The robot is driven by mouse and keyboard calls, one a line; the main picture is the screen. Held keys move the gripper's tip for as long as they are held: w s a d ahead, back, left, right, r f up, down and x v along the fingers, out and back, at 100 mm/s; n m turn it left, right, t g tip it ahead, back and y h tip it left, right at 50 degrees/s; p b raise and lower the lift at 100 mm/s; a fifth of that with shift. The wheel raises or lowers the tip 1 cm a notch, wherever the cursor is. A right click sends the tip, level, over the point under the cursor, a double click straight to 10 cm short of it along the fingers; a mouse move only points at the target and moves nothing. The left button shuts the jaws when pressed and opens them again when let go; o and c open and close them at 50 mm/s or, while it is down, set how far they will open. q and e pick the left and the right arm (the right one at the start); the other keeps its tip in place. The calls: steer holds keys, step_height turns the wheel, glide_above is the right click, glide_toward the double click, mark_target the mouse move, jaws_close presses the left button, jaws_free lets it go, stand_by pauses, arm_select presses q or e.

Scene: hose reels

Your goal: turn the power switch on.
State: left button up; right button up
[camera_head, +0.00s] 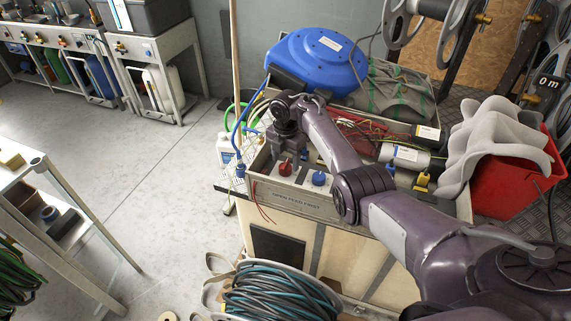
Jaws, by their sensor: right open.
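My right arm reaches in from the lower right across the box. My right gripper (277,150) points down at the box's left end, just above and behind the red knob, and looks empty. Whether it touches anything is unclear. My left gripper is out of view.
A red bin (508,178) is at the right, a coiled hose (280,295) in front.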

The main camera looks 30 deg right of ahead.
steer(key=shift+f, duration=0.8)
steer(key=shift+w+f, duration=0.1)
steer(key=shift+f, duration=0.4)
steer(key=c, duration=0.9)
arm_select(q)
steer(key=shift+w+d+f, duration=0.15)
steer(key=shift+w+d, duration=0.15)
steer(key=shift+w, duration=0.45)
arm_select(e)
steer(key=shift+c, duration=0.5)
